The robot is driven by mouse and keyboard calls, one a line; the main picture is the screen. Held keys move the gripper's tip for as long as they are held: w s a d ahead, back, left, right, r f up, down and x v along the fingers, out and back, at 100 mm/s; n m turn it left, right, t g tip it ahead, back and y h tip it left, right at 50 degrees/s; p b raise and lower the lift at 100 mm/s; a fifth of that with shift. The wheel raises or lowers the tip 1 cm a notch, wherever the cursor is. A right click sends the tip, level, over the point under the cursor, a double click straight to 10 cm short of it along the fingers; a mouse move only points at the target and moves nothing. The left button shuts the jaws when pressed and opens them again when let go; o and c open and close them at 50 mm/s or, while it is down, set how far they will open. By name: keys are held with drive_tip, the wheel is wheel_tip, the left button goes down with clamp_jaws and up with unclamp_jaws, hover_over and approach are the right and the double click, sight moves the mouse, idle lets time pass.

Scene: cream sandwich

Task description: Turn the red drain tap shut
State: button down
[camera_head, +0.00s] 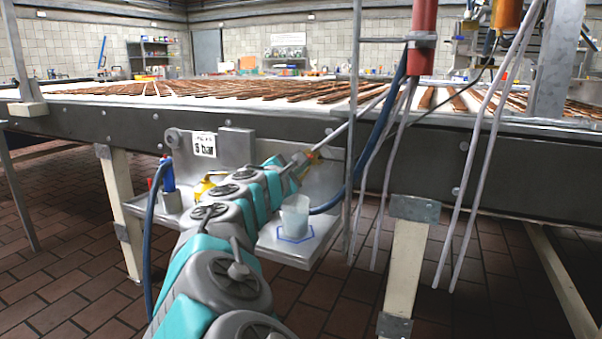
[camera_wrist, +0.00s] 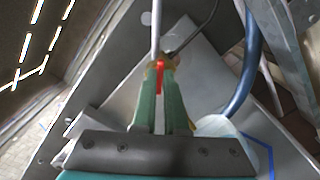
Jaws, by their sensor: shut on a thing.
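The red drain tap (camera_wrist: 159,75) shows in the wrist view as a red lever on a small brass-coloured body, with a thin grey pipe rising above it. My gripper (camera_wrist: 160,88) has its two green fingers shut on the red lever, one on each side. The lever looks roughly lengthwise between the fingers in that view; its exact angle to the pipe is hard to tell. In the head view my gripper (camera_head: 309,159) is in front of the metal back panel below the conveyor edge, and the tap is mostly hidden there.
A translucent cup (camera_head: 295,217) stands on the metal shelf (camera_head: 318,243) by a blue hexagon outline, below my gripper. A blue hose (camera_head: 361,158) hangs to the right, beside several pale hanging tubes. A blue and red item (camera_head: 168,177) and a "6 bar" sign (camera_head: 204,145) are left.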

drive_tip(key=m+b, duration=0.4)
drive_tip(key=shift+f, duration=0.3)
drive_tip(key=shift+r+m+b, duration=0.1)
drive_tip(key=shift+m+b, duration=1.15)
drive_tip(key=shift+m, duration=0.45)
drive_tip(key=c, duration=1)
unclamp_jaws()
drive_tip(key=shift+d, duration=0.1)
drive_tip(key=shift+o, duration=0.2)
drive_tip(key=v, duration=0.7)
drive_tip(key=shift+s, duration=0.35)
